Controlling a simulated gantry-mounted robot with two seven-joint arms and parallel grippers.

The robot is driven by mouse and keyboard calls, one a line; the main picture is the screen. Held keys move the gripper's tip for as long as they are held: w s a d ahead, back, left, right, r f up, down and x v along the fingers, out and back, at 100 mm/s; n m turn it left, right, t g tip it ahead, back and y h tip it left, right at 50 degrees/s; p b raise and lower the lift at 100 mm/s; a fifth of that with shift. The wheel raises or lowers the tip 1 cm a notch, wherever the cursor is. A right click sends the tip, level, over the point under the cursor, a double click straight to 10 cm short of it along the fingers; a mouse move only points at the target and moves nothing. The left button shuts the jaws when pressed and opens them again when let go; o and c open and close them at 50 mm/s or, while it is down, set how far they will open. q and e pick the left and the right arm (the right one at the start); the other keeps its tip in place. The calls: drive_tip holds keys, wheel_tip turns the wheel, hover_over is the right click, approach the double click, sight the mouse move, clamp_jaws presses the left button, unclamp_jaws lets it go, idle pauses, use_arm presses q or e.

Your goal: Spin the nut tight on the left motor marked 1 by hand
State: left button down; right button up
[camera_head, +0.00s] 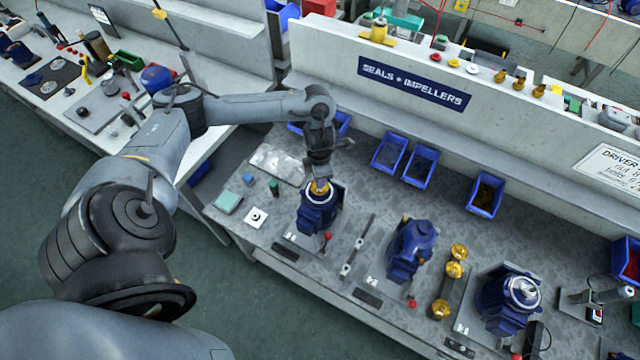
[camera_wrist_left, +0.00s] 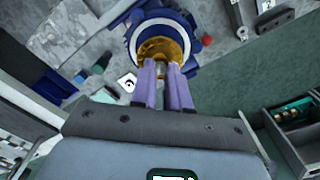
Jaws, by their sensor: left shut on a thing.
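The left motor (camera_head: 318,212) is blue and stands at the left end of the bench row, with a white plate beside it. A brass nut (camera_wrist_left: 160,48) sits on top of the motor, inside its pale ring, in the left wrist view. My left gripper (camera_head: 320,182) comes down from above onto the motor's top. In the left wrist view its two purple fingers (camera_wrist_left: 164,75) are shut on the brass nut. The far side of the nut is partly hidden. My right gripper is not in view.
A second blue motor (camera_head: 411,250) and a third blue motor (camera_head: 507,298) stand to the right. Brass parts (camera_head: 455,268) lie between them. Blue bins (camera_head: 421,166) line the back under the shelf.

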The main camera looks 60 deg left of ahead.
use_arm(q)
drive_tip(key=shift+f+m+b, duration=0.1)
drive_tip(key=shift+m+b, duration=0.55)
drive_tip(key=shift+m, duration=0.25)
drive_tip(key=m, duration=0.3)
drive_tip(key=shift+m+b, duration=0.3)
drive_tip(key=shift+b, duration=0.1)
drive_tip(key=shift+m+b, duration=0.45)
drive_tip(key=shift+m, duration=0.75)
drive_tip(key=m, duration=0.2)
drive_tip(key=shift+m, duration=0.4)
drive_tip(key=shift+m+b, duration=0.3)
drive_tip(key=shift+m, duration=0.6)
